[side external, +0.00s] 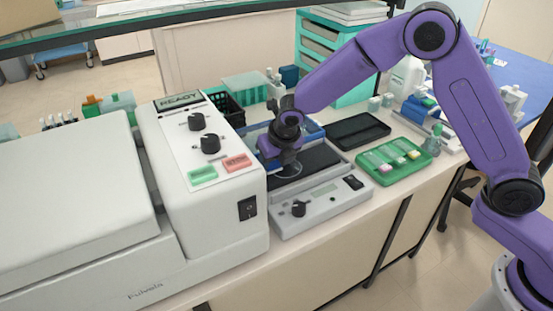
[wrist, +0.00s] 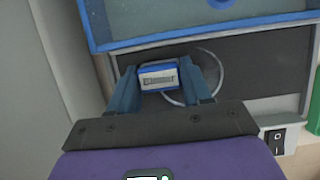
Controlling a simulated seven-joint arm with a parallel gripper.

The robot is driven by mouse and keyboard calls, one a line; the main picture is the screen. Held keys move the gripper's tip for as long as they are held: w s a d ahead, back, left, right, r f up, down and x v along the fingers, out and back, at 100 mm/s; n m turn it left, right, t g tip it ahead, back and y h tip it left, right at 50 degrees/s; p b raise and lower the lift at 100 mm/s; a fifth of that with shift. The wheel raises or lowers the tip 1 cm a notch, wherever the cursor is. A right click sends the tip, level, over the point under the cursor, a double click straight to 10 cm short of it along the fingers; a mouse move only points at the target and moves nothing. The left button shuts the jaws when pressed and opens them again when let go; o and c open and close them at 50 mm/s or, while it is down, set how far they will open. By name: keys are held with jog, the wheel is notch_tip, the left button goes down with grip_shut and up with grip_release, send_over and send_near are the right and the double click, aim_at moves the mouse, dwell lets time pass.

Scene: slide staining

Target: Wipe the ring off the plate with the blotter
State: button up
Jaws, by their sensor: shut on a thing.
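The plate is the dark flat top (side external: 320,158) of a grey bench unit, and it also shows in the wrist view (wrist: 255,68). A thin pale ring (side external: 289,171) marks the plate. In the wrist view its right arc (wrist: 221,72) is plain, while the blotter and fingers hide other parts. My gripper (wrist: 160,78) is shut on the blotter (wrist: 158,77), a small blue-and-white block between the blue fingers. The blotter is over the ring's left part; I cannot tell whether it touches the plate. In the side view my gripper (side external: 283,157) points down over the plate.
A large white machine (side external: 200,160) reading READY stands close on the left. A blue-rimmed tray (wrist: 200,40) lies just behind the plate. A green slide tray (side external: 395,180) and a black tray (side external: 358,131) are to the right. The unit's front has a knob and switch.

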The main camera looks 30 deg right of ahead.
aim_at(294, 163)
jog(key=d, duration=0.6)
jog(key=shift+d, duration=0.25)
jog(key=shift+s+d, duration=0.15)
jog(key=shift+s, duration=0.5)
jog(key=shift+a, duration=3.8)
jog(key=shift+d, duration=3.45)
jog(key=shift+d+r, duration=0.15)
jog(key=shift+r, duration=0.5)
jog(key=shift+d+r, duration=0.15)
jog(key=shift+r, duration=3.3)
